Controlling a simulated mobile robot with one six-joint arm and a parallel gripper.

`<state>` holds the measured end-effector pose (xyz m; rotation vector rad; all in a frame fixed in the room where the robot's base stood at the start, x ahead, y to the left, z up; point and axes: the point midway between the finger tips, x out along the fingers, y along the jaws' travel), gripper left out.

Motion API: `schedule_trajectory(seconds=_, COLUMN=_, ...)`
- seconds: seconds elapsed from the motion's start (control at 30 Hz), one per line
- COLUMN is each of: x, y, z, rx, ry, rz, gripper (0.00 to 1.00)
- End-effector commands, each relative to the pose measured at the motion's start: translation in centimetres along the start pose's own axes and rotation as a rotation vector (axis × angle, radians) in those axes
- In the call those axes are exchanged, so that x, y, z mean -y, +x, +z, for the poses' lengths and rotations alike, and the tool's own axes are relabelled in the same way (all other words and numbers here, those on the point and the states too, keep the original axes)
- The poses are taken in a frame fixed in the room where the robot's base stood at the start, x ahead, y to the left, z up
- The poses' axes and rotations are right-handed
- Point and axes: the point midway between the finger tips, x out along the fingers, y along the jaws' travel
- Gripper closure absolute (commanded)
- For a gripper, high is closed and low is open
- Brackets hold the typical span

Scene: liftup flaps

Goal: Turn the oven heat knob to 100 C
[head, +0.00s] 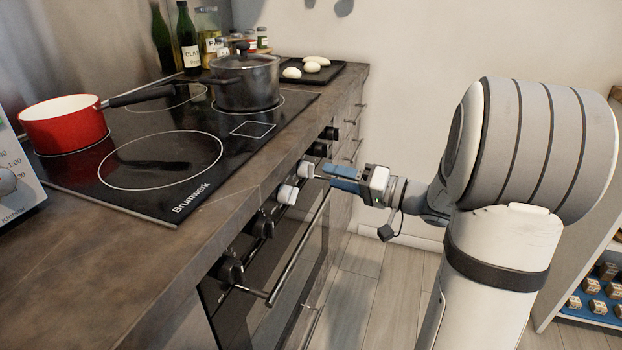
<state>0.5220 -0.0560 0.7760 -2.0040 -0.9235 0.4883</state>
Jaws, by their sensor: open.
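The oven (255,290) is set under the counter, with a row of knobs along its front. Two knobs in the middle are white: a nearer one (287,194) and a farther one (305,169). I cannot read their markings, so which is the heat knob and its setting are unclear. My gripper (329,178), with blue fingers, is open and empty. It points left at the oven front, just right of the farther white knob. Whether it touches that knob is unclear.
Black knobs (230,270) flank the white ones. The oven handle bar (300,245) sticks out below them. On the cooktop (160,160) stand a red pan (62,124) and a lidded pot (246,84). Wooden floor (365,265) is clear beside the oven; a shelf stands at right.

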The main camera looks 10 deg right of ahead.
Motion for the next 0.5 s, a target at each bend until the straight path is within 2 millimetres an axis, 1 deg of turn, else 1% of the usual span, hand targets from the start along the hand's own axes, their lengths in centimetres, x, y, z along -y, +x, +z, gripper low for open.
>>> schedule_trajectory(seconds=0.03, x=-0.1, y=1.0, z=0.2, rx=0.004, ry=-0.001, rz=-0.002, gripper=0.45)
schedule_trajectory(seconds=0.2, x=-0.1, y=3.6, z=0.2, rx=0.005, ry=-0.001, rz=-0.002, gripper=0.45)
schedule_trajectory(seconds=0.33, x=0.0, y=4.9, z=0.1, rx=0.003, ry=0.000, rz=-0.001, gripper=0.45)
schedule_trajectory(seconds=0.5, x=0.0, y=5.5, z=0.1, rx=0.001, ry=0.001, rz=0.001, gripper=0.45)
